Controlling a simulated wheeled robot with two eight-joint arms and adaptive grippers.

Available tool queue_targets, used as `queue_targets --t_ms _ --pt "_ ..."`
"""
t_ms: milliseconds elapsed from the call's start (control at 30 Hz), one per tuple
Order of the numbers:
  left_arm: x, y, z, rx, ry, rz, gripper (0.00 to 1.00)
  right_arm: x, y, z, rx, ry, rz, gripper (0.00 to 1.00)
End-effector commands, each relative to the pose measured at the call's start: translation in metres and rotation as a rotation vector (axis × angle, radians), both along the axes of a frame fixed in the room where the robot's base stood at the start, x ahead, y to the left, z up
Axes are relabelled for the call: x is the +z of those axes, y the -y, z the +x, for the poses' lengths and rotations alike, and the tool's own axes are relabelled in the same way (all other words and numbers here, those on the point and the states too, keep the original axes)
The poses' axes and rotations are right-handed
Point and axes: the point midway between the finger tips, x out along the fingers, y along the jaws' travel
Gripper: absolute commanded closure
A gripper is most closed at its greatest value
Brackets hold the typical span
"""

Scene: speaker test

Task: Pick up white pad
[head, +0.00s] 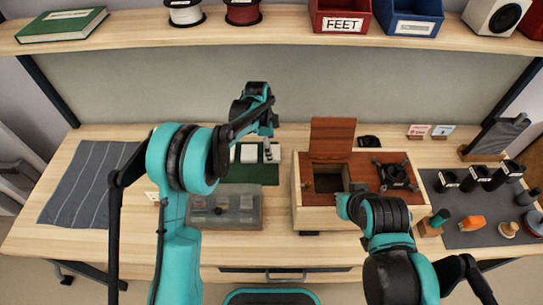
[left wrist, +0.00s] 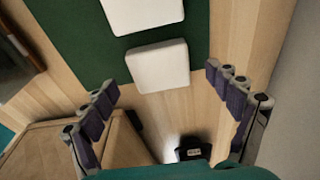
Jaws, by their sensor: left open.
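Square white pads lie on a green mat (head: 250,175) behind the clear-topped tray. The right-hand white pad (head: 272,153) is partly covered by my left gripper (head: 268,135) in the head view. The same pad (left wrist: 158,67) shows whole in the left wrist view, at the mat's edge. Another white pad (left wrist: 142,15) lies beyond it; this pad (head: 248,154) is left of the first in the head view. My left gripper (left wrist: 160,80) is open and empty, its fingers spread to either side of the nearer pad's near edge. Whether they touch anything is not clear.
A wooden box (head: 310,215) with a raised lid (head: 332,138) stands right of the mat. A tray (head: 225,222) sits in front of it. A small black object (head: 368,141) lies behind the box. A dark mat (head: 480,238) with tools is far right. A shelf (head: 275,38) runs above.

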Motion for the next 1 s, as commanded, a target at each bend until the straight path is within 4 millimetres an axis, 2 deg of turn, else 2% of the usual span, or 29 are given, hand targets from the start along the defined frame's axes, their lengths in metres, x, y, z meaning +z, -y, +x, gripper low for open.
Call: queue_targets --t_ms 33,100,333,367,400,533,867,1000 --pt "-0.012 0.002 0.000 -0.001 0.000 0.000 0.11 -0.007 0.000 0.000 0.000 0.000 0.000 1.00" --pt "-0.020 0.003 0.000 0.000 0.000 0.000 0.11 -0.010 0.000 0.000 0.000 0.000 0.000 1.00" --pt "-0.022 0.003 0.000 0.001 0.000 0.000 0.11 -0.009 0.000 0.000 0.000 0.000 0.000 1.00" --pt "-0.022 0.003 0.000 0.001 0.000 0.000 0.14 -0.009 0.000 0.000 0.000 0.000 0.000 1.00" --pt "-0.022 0.003 0.000 0.001 0.000 0.000 0.24 -0.009 0.000 0.000 0.000 0.000 0.000 1.00" --pt "-0.021 0.003 0.000 0.001 0.000 0.000 0.45 -0.009 0.000 0.000 0.000 0.000 0.000 1.00" --pt "-0.021 0.003 0.000 0.001 0.000 0.000 0.47 -0.009 0.000 0.000 0.000 0.000 0.000 1.00" --pt "-0.008 0.003 0.000 0.001 0.001 0.000 0.47 -0.003 0.000 0.000 0.000 0.000 0.000 1.00"
